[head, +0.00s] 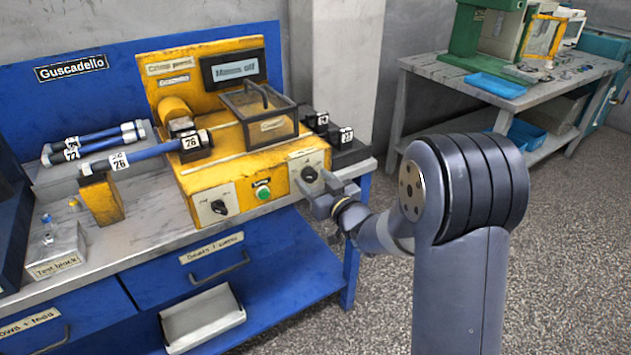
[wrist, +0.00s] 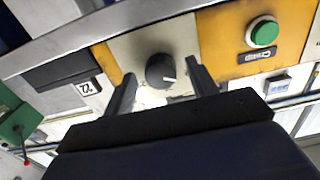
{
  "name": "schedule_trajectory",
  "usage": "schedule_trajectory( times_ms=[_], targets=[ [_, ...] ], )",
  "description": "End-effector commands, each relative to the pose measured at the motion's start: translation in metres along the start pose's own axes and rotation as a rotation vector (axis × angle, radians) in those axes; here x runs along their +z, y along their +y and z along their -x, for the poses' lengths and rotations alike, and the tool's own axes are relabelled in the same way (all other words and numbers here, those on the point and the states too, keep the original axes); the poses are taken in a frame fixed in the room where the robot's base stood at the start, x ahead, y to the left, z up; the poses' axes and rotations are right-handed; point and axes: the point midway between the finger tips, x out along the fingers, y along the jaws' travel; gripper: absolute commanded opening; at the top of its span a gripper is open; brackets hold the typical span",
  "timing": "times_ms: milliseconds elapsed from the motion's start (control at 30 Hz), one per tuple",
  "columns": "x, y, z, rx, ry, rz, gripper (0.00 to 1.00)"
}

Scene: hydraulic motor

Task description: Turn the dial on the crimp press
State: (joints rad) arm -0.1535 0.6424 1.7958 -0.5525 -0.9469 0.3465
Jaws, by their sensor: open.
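The crimp press (head: 205,180) is a yellow machine on the bench, with a screen reading "Homs off" or similar. Its front has a black dial (head: 309,174) on a pale plate at the right, a green button (head: 263,193) in the middle and another black dial (head: 219,207) at the left. My gripper (head: 318,189) is at the right dial. In the wrist view that dial (wrist: 160,71) shows a white pointer mark and lies between the two open fingers of my gripper (wrist: 161,75). I cannot tell whether the fingers reach around it or stop short.
A blue hose with a tag (head: 150,152) lies in the press and on a yellow stand (head: 101,198). Black blocks (head: 340,146) stand right of the press. Blue drawers (head: 213,262) are below the bench. A second bench (head: 430,70) stands behind right. Floor at the right is clear.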

Motion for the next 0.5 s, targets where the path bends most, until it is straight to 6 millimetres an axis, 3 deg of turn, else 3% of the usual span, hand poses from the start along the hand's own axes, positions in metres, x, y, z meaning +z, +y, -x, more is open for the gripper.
schedule_trajectory(
  times_ms=[233,500],
  targets=[
    [0.0003,-0.0001,-0.0008,0.000,-0.001,0.000,0.55],
    [0.0003,-0.0001,-0.0006,0.000,-0.001,0.000,0.34]
  ],
)
